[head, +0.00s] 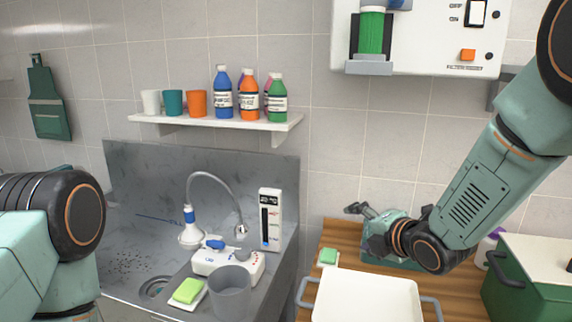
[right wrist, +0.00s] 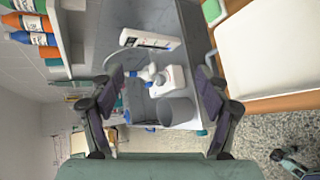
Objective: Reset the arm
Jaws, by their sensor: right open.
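My right arm comes in from the upper right in the head view. Its gripper (head: 361,209) is held in the air over the wooden counter, near the tiled wall, with its fingers pointing left. In the right wrist view the two fingers of the right gripper (right wrist: 160,82) are spread apart with nothing held between them. The sink area shows beyond the fingers. Part of my left arm shows at the left edge of the head view. The left gripper is out of view.
A white tray (head: 368,293) and a green bin (head: 527,289) stand on the wooden counter (head: 343,232). A grey cup (head: 231,292), green sponge (head: 188,290) and white gauge (head: 270,220) stand by the metal sink (head: 130,245). A shelf (head: 215,120) holds cups and bottles.

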